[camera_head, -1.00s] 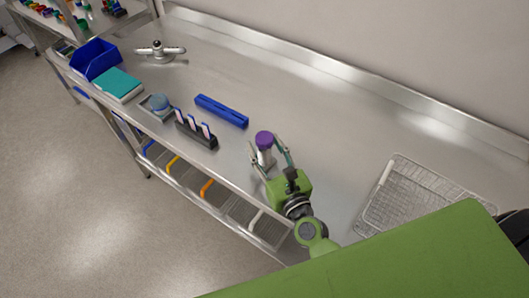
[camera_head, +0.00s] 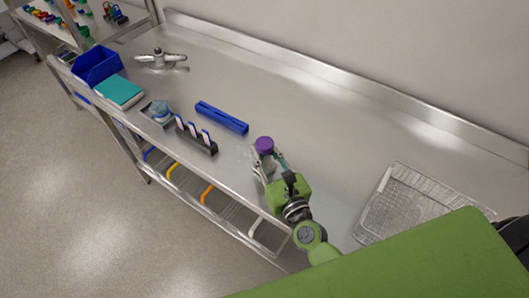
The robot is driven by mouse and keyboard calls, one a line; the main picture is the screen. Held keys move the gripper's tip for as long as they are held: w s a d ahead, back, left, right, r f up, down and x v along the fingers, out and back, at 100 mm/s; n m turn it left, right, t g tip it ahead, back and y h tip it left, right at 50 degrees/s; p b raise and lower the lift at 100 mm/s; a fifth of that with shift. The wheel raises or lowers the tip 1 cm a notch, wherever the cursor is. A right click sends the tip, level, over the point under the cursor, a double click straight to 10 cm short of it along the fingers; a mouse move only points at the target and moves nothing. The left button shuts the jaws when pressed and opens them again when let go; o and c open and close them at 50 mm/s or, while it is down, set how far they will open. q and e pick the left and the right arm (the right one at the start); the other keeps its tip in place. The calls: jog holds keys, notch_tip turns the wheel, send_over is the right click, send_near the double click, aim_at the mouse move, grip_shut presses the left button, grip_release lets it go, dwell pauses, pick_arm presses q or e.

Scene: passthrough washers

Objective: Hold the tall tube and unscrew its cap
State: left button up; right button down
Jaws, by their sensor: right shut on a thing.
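The tall tube (camera_head: 262,157) is pale with a purple cap (camera_head: 264,145) on its top. It stands near the front edge of the steel bench, and its lower part is partly hidden by the fingers. My right gripper (camera_head: 266,160), green with grey fingers, is shut on the tube's body below the cap. The cap is on the tube and no finger touches it. My left gripper does not show.
A wire basket (camera_head: 371,222) lies to the right on the steel bench (camera_head: 310,130). A blue bar (camera_head: 221,117), a dark rack (camera_head: 197,139) with several pale pieces, a teal box (camera_head: 119,91), a blue bin (camera_head: 97,65) and a metal fitting (camera_head: 161,60) stand to the left. The bench behind the tube is clear.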

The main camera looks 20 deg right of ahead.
notch_tip(320, 180, up, 3)
jog(key=shift+f+p, duration=0.1)
jog(key=shift+p, duration=0.85)
jog(key=s+r+p, duration=0.1)
jog(key=r, duration=0.1)
jog(key=s+r+p, duration=0.1)
jog(key=p, duration=0.1)
jog(key=s+a+r+p, duration=0.1)
jog(key=s+r, duration=0.1)
jog(key=shift+a+r, duration=0.1)
jog(key=shift+r, duration=0.2)
jog(key=s+a+r, duration=0.2)
jog(key=s+r, duration=0.2)
jog(key=s, duration=0.5)
jog(key=shift+s+a, duration=0.25)
jog(key=shift+a, duration=0.1)
jog(key=c, duration=2.4)
grip_release()
grip_shut()
